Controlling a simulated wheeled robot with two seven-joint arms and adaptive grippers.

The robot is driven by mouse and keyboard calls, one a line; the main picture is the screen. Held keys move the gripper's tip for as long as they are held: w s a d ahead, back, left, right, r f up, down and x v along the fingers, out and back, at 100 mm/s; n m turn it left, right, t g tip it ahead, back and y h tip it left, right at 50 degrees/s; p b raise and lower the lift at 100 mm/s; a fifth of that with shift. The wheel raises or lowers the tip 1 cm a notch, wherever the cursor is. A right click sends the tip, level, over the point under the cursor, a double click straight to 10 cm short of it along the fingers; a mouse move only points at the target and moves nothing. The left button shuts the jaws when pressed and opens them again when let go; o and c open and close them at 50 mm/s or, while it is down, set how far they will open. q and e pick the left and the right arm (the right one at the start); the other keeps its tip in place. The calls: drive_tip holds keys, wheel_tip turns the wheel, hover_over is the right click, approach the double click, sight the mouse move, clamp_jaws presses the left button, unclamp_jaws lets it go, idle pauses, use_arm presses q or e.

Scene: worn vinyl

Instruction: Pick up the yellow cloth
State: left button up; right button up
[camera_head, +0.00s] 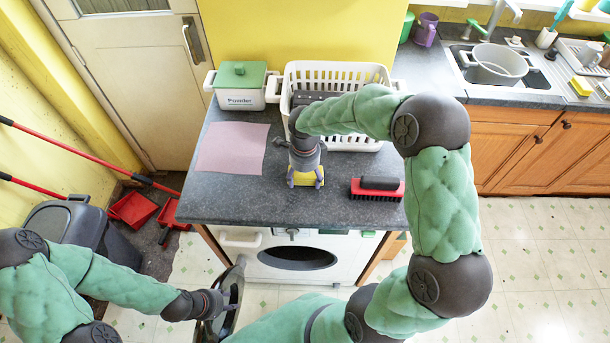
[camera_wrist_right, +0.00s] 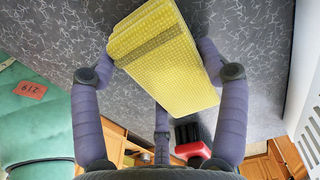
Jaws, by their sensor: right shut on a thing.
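The yellow cloth (camera_head: 306,179) is a small folded, textured stack near the middle of the dark worktop. My right gripper (camera_head: 305,173) points down over it and is shut on it. In the right wrist view the cloth (camera_wrist_right: 165,62) lies between the purple fingers, its layers visible at the edge. I cannot tell whether it still touches the worktop. My left gripper (camera_head: 213,304) is low at the left, beside the open washing machine door (camera_head: 232,300). I cannot make out its finger opening.
On the worktop (camera_head: 235,205) are a pink cloth (camera_head: 232,148), a white tub with green lid (camera_head: 241,85), a white basket (camera_head: 352,77) and a red brush (camera_head: 377,188). A sink with a pot (camera_head: 496,65) is at the right.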

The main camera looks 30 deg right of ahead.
sight(304, 175)
drive_tip(key=shift+r, duration=0.6)
wheel_tip(304, 175, up, 2)
drive_tip(key=shift+r+p, duration=0.15)
drive_tip(key=shift+p, duration=0.2)
drive_tip(key=s+a+r, duration=0.1)
drive_tip(key=a+r, duration=0.2)
drive_tip(key=a, duration=0.1)
drive_tip(key=s+a+r+p, duration=0.1)
drive_tip(key=s+a+r, duration=0.1)
drive_tip(key=a+r, duration=0.1)
drive_tip(key=s+a+r+p, duration=0.1)
drive_tip(key=s+a+r, duration=0.1)
drive_tip(key=a, duration=0.4)
drive_tip(key=shift+s+r, duration=0.2)
drive_tip(key=shift+r, duration=0.55)
